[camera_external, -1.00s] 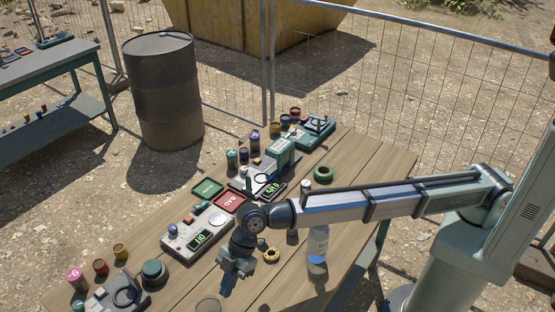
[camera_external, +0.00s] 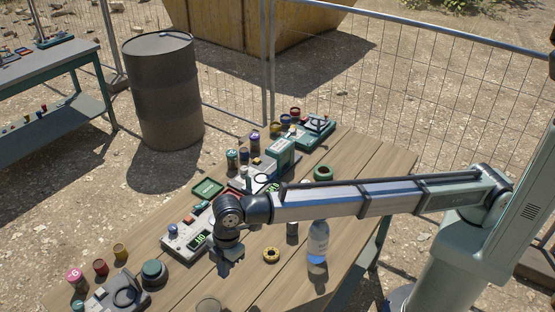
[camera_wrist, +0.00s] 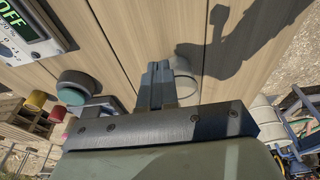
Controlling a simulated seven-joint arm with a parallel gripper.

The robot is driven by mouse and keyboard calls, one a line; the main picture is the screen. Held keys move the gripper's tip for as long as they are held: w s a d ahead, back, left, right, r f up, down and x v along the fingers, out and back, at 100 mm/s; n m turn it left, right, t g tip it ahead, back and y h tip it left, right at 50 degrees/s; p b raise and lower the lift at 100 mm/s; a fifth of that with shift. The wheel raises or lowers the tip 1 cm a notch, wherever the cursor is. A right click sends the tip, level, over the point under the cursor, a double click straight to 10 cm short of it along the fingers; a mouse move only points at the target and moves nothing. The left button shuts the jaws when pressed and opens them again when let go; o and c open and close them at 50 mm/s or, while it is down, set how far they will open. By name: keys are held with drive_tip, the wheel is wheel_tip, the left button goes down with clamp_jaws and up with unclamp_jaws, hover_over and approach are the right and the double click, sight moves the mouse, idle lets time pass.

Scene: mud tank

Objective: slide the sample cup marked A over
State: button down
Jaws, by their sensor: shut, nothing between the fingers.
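I cannot read an A on any cup. A pink-lidded cup (camera_external: 76,277) with a mark like a 6, a red cup (camera_external: 100,267) and a yellow cup (camera_external: 120,251) stand at the table's front left. Teal (camera_external: 232,157), blue (camera_external: 244,156) and purple (camera_external: 255,139) capped cups stand farther back. My gripper (camera_external: 225,265) is shut and empty over the table, beside the meter with a lit display (camera_external: 199,240). In the wrist view its fingers (camera_wrist: 157,75) are together, and a round outline (camera_wrist: 188,85) lies beside them, partly hidden.
A bottle (camera_external: 318,240), a yellow ring (camera_external: 271,255) and a green ring (camera_external: 323,173) are on the wooden table (camera_external: 345,200). A teal knob device (camera_external: 153,272) sits front left. A green tray (camera_external: 207,188) lies behind my wrist.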

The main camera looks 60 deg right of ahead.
sight(197, 302)
drive_tip(key=a, duration=0.7)
drive_tip(key=a+f, duration=0.1)
drive_tip(key=a, duration=0.3)
drive_tip(key=shift+s+a, duration=0.1)
drive_tip(key=shift+a, duration=0.1)
drive_tip(key=shift+f, duration=0.4)
drive_tip(key=shift+d, duration=0.1)
